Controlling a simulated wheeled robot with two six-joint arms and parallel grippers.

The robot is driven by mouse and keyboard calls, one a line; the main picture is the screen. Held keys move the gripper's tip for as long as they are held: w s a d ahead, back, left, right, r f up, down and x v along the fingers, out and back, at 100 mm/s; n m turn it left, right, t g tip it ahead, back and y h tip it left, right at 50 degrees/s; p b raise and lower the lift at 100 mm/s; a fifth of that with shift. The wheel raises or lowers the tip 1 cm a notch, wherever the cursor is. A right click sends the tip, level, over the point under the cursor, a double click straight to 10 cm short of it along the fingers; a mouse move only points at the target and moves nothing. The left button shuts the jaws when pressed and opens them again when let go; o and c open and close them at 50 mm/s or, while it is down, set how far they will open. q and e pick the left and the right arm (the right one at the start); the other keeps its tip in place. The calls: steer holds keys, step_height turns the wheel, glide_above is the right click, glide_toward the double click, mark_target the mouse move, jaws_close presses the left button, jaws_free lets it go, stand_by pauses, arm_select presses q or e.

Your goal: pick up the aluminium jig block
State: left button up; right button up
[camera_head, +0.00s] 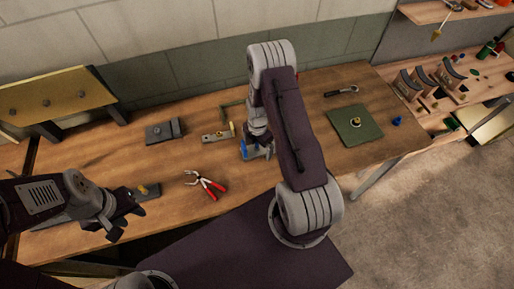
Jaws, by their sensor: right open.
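A grey metal block (163,131) lies flat on the workbench, left of centre; it may be the aluminium jig block, but I cannot tell for certain. My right gripper (258,148) is open and low over the bench, to the right of that block. Its fingers are partly hidden by my arm, and a blue item (250,153) shows right at them; I cannot tell if they touch it. My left gripper (103,228) is at the bench's left front, with its fingers apart.
A small brass-and-grey fixture (217,134) lies between the grey block and my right gripper. Red-handled pliers (206,184) lie at the front. A green plate (355,125) and a wrench (341,91) are at the right. A yellow-topped stand (60,97) is at the back left.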

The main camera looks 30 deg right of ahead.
steer(key=shift+w+a+f, duration=0.1)
steer(key=shift+f, duration=0.05)
steer(key=shift+c, duration=0.7)
jaws_close()
steer(key=shift+r+b, duration=0.3)
steer(key=shift+r, duration=0.45)
step_height(320, 180, up, 3)
steer(key=shift+f+b, duration=0.2)
steer(key=shift+b, duration=0.1)
steer(key=s+d+r+b, duration=0.2)
steer(key=d+r, duration=0.5)
steer(key=d, duration=0.4)
steer(key=shift+s+d, duration=0.2)
steer(key=shift+d, duration=0.05)
